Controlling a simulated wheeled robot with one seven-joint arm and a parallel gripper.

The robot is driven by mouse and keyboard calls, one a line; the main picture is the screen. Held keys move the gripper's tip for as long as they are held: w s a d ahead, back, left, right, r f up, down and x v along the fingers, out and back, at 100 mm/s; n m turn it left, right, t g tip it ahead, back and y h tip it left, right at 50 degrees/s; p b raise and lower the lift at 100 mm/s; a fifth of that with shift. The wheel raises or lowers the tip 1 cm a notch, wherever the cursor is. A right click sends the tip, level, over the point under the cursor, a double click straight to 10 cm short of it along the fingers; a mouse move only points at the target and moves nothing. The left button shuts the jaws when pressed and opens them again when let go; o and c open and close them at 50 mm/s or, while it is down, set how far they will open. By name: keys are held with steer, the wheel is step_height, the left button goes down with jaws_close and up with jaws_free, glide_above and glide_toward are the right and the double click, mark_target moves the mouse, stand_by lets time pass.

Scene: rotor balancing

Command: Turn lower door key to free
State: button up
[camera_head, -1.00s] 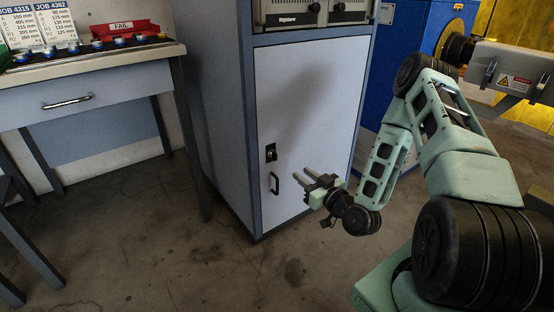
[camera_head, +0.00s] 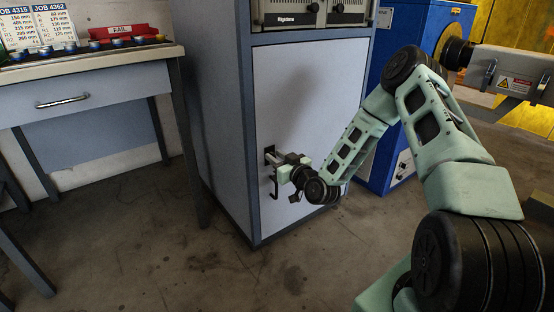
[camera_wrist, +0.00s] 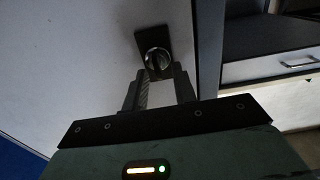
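The lower door (camera_head: 305,110) of the grey-blue cabinet is a pale panel, closed. Its key (camera_wrist: 157,60) is a round dark knob with a light bar across it, set on a black lock plate (camera_wrist: 152,40). In the head view the lock plate (camera_head: 268,149) is partly hidden behind my fingers. My gripper (camera_head: 275,159) reaches the lock from the right. In the wrist view my gripper (camera_wrist: 160,72) is open, with a fingertip on each side of the key's lower part. I cannot tell whether the fingers touch it.
A black door handle (camera_head: 272,186) sits just below the lock, close under my gripper. A workbench (camera_head: 95,62) with a drawer stands to the left. A blue cabinet (camera_head: 410,75) stands to the right. The floor in front is clear.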

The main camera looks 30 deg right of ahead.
jaws_close()
steer(key=shift+m, duration=0.3)
steer(key=m+p, duration=0.2)
steer(key=m, duration=0.1)
steer(key=shift+d+r+p, duration=0.1)
steer(key=shift+d+p, duration=0.15)
steer(key=shift+p, duration=0.1)
steer(key=m+p, duration=0.1)
steer(key=m, duration=0.3)
steer(key=shift+d+p, duration=0.2)
steer(key=shift+p, duration=0.15)
steer(key=m+p, duration=0.1)
steer(key=m, duration=0.1)
steer(key=f+m, duration=0.1)
steer(key=m, duration=0.2)
steer(key=shift+d+m+p, duration=0.2)
steer(key=shift+m+p, duration=0.1)
steer(key=shift+p, duration=0.1)
steer(key=shift+f+m+p, duration=0.15)
steer(key=shift+m+p, duration=0.05)
steer(key=shift+m, duration=1)
steer(key=shift+f+m+p, duration=0.15)
steer(key=shift+m, duration=1.05)
